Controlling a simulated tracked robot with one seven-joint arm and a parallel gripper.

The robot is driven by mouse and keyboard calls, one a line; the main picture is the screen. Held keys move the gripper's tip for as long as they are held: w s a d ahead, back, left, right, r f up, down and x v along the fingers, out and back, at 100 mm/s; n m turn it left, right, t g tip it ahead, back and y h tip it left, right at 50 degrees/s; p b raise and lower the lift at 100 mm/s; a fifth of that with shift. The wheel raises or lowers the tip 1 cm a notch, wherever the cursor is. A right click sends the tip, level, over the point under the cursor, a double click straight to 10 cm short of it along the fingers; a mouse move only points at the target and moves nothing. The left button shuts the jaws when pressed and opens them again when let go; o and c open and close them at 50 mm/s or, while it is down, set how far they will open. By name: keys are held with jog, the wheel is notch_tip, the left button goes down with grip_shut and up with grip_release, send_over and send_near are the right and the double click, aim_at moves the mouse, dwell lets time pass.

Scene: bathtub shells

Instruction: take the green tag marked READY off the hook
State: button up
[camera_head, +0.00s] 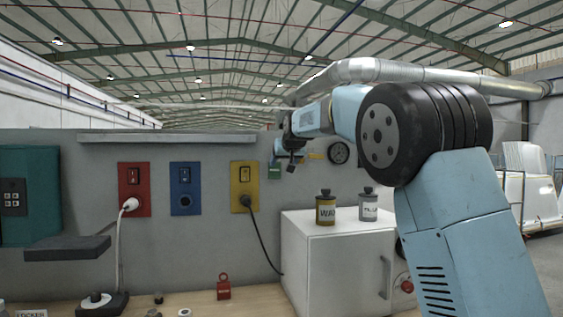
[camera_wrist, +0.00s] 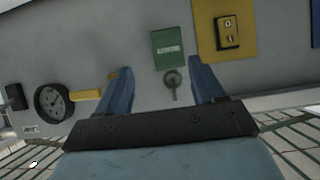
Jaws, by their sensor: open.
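The green tag (camera_wrist: 168,48) hangs against the grey wall in the wrist view, its pale lettering too blurred to read. A grey metal ring and hook (camera_wrist: 172,82) show at the tag's edge, between my fingers. My gripper (camera_wrist: 161,68) is open, with one blue finger on each side of the hook and the tag just beyond the tips. Nothing is between the fingers that I can see gripped. In the head view the green tag (camera_head: 275,172) is small, right of the yellow switch panel, and my gripper (camera_head: 291,161) is close to it, partly covering the wall there.
A yellow switch panel (camera_head: 244,188) with a black cable is left of the tag. A round gauge (camera_head: 339,153) is right of it. A white cabinet (camera_head: 325,262) bearing two canisters stands below. A red tag (camera_head: 223,287) is on the bench.

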aim_at(275, 170)
jog(key=shift+a+r+x, duration=0.1)
jog(key=shift+a+x, duration=0.1)
jog(key=shift+x, duration=1.3)
jog(key=shift+a+r+x, duration=0.15)
jog(key=shift+x, duration=1.3)
jog(key=shift+a+r+x, duration=0.1)
jog(key=shift+a+x, duration=0.1)
jog(key=shift+x, duration=1.3)
jog(key=shift+c, duration=0.3)
jog(key=c, duration=0.8)
jog(key=shift+r, duration=1.15)
jog(key=shift+s, duration=0.1)
